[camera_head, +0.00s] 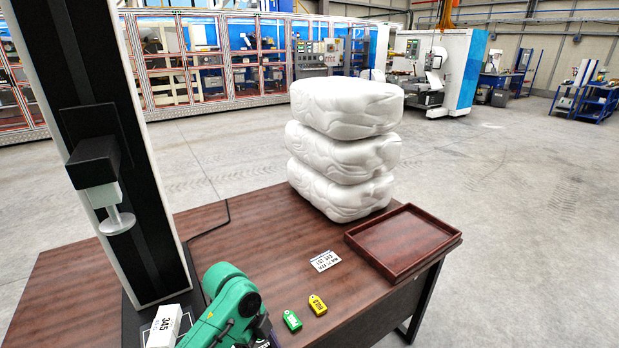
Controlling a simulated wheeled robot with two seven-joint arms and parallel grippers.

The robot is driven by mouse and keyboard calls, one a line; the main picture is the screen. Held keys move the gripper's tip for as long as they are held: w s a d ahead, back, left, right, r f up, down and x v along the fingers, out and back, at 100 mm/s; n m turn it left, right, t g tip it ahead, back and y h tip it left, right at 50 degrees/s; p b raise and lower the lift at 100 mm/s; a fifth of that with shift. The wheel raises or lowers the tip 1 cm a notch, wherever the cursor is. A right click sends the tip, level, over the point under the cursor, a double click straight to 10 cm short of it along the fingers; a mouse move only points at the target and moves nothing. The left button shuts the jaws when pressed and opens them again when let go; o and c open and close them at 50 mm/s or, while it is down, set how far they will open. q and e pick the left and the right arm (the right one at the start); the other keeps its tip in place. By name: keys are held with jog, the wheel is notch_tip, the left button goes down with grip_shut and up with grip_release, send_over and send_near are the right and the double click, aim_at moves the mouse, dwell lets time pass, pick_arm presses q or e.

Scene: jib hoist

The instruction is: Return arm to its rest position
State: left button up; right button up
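A green arm link (234,302), which looks like part of one of my arms, comes in at the bottom edge, left of the middle. Its lower end runs out of the frame, and no fingers show. I cannot tell which arm it is. Neither gripper is in view. A tall black column with pale edges (85,60) stands at the left of the brown table (75,290). A black block (93,160) sticks out from the column, with a pale stem and a metal disc (117,222) below it. The disc hangs above the table with nothing under it.
Three white wrapped bundles (340,155) are stacked at the table's back. A dark red tray (400,243) sits empty at the right edge.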

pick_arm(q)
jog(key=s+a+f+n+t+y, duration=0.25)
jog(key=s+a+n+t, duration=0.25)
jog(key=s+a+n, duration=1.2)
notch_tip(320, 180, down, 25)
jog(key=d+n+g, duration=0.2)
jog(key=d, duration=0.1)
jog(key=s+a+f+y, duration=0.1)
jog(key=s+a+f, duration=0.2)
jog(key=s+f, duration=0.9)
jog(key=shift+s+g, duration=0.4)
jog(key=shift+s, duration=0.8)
